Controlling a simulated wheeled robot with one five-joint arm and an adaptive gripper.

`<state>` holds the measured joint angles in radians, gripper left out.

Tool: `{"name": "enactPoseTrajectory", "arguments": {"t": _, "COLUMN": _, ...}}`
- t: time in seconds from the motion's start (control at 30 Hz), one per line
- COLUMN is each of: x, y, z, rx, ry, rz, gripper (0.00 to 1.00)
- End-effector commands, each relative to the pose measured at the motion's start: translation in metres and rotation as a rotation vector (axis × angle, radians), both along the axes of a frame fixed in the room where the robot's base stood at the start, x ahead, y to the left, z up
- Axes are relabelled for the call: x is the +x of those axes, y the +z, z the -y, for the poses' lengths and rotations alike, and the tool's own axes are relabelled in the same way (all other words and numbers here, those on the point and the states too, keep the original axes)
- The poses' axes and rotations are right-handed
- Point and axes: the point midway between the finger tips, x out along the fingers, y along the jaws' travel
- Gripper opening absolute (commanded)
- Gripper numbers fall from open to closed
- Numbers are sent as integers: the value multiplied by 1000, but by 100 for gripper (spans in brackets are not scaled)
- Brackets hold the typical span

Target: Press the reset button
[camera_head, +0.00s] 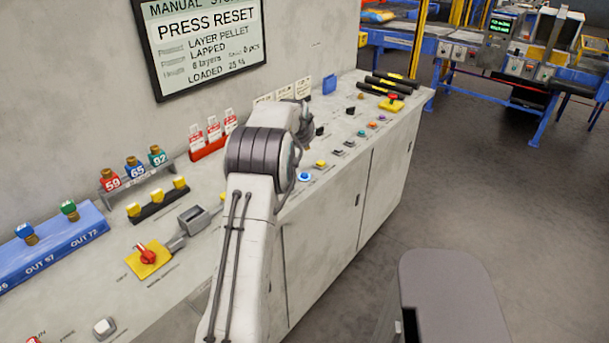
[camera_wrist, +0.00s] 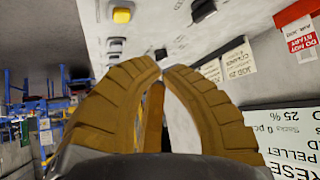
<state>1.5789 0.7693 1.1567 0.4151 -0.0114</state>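The wall screen (camera_head: 205,42) reads "PRESS RESET". A row of small coloured buttons runs along the console's front edge, among them a blue round button (camera_head: 304,177) and a yellow one (camera_head: 320,163). Their labels are too small to read, so I cannot tell which is reset. In the wrist view, my gripper (camera_wrist: 162,66) shows two ochre curved fingers with tips brought together, holding nothing visible, over the pale console top. In the head view my arm hides the gripper and part of the console.
The console (camera_head: 330,215) runs along the wall. It also carries a red knob on a yellow plate (camera_head: 148,256), numbered tags (camera_head: 135,170), a red card rack (camera_head: 207,148) and a red emergency button on yellow (camera_head: 392,102). Open floor (camera_head: 500,190) lies to the right.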

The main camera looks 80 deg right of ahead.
Motion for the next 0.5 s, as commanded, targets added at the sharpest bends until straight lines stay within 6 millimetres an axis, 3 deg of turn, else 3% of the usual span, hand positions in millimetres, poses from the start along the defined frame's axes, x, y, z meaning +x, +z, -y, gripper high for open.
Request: {"name": "enactPoseTrajectory", "arguments": {"t": 0.5, "x": 0, "y": -39, "z": 0, "rx": 3, "ry": 0, "rz": 0, "gripper": 0}}
